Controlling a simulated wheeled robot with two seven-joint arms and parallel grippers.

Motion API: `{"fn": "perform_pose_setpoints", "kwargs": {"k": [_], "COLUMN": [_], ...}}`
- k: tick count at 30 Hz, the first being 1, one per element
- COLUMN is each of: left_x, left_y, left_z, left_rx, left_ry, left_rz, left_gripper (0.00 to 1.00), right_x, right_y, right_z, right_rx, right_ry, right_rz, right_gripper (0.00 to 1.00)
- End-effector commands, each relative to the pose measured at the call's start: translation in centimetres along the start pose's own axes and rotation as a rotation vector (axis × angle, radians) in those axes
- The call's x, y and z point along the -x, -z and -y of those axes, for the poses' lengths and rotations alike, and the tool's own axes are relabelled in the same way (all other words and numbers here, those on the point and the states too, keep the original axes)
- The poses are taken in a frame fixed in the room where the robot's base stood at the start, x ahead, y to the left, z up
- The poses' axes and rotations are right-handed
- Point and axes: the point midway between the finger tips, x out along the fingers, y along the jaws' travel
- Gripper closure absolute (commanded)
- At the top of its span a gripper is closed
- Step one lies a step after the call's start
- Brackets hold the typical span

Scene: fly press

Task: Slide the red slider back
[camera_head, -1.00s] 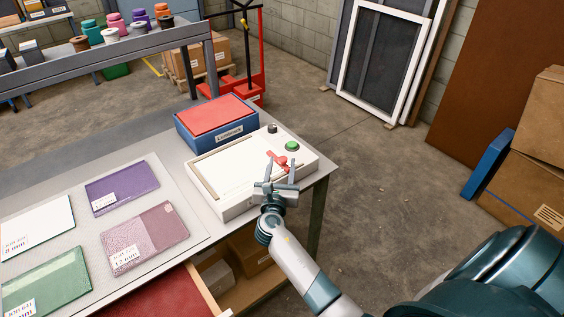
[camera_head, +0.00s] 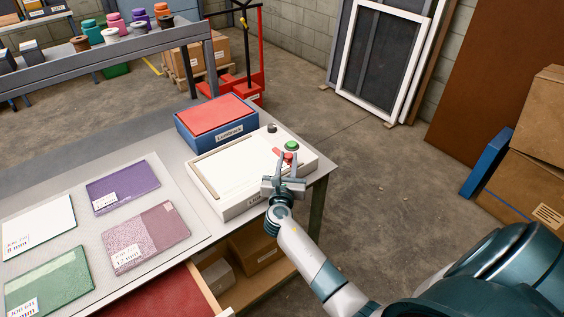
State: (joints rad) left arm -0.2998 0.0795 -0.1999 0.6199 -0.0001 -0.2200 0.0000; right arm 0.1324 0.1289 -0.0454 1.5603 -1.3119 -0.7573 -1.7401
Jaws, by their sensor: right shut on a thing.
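The red slider (camera_head: 289,156) sits on the top right part of a white box-shaped device (camera_head: 226,172) on the grey table. My right gripper (camera_head: 288,163) reaches in from the lower right over the device's right end. Its two fingers are shut on the red slider, with part of the slider showing between and just beyond the fingertips. My left gripper is not in view.
A green button (camera_head: 292,146) and a dark knob (camera_head: 272,128) sit on the device beside the slider. A blue box with a red top (camera_head: 216,118) stands behind it. Coloured sample plates (camera_head: 122,187) lie to the left. An open red drawer (camera_head: 165,293) juts out in front.

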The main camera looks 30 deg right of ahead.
Motion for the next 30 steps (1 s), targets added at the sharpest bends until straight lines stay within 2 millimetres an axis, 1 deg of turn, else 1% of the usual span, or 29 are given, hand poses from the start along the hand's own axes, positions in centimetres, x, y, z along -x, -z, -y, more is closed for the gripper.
{"fn": "perform_pose_setpoints", "kwargs": {"k": [1,4,13,14,15,16,26,30], "left_x": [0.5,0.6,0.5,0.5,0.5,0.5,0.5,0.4], "left_y": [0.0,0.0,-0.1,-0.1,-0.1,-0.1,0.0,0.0], "left_z": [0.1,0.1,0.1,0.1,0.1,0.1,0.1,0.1], "left_rx": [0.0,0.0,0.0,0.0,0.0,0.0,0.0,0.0], "left_ry": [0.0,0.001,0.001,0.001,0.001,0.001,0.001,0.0], "left_rz": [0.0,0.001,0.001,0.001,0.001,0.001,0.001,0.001], "left_gripper": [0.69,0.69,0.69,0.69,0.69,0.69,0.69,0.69], "right_x": [-0.8,-1.7,-2.0,-2.0,-1.9,-1.9,-1.8,-1.2], "right_y": [-0.3,-0.2,-0.1,-0.1,-0.1,-0.1,-0.1,0.0], "right_z": [0.9,1.8,2.1,2.1,2.0,2.0,1.9,1.9], "right_rx": [0.005,0.003,0.001,0.001,0.001,0.001,0.001,0.0], "right_ry": [0.003,0.002,0.004,0.004,0.004,0.004,0.001,0.001], "right_rz": [0.001,0.001,0.001,0.002,0.002,0.001,0.001,0.0], "right_gripper": [1.0,1.0,1.0,0.69,0.6,0.57,0.57,0.57]}}
